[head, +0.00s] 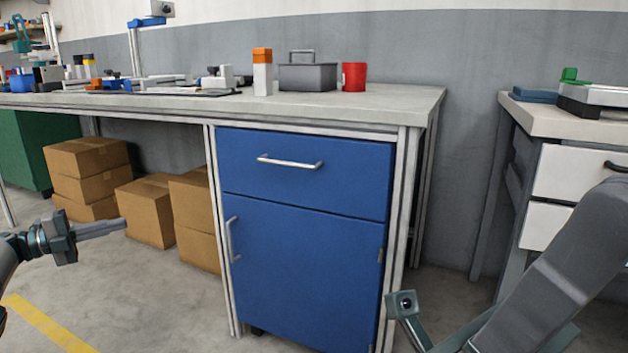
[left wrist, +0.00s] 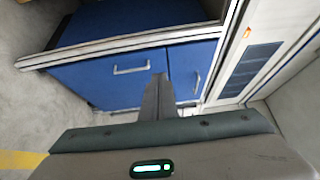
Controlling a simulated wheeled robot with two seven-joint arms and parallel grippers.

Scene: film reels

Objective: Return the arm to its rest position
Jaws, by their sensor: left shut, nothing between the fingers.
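My left gripper (head: 122,225) comes in from the left in the head view, shut and empty, held above the floor in front of the cardboard boxes. Its closed fingers also show in the left wrist view (left wrist: 158,80), pointing toward a blue cabinet and touching nothing. My right arm (head: 560,270) crosses the lower right of the head view. A part at its end (head: 405,306) shows in front of the cabinet's right side, but the frame does not show whether that gripper is open or shut.
A blue cabinet (head: 300,260) with a shut drawer (head: 300,190) stands under the workbench (head: 375,103). Cardboard boxes (head: 150,210) are stacked under the bench. On it are a grey toolbox (head: 308,77) and a red cup (head: 354,77). A second bench (head: 580,123) stands right.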

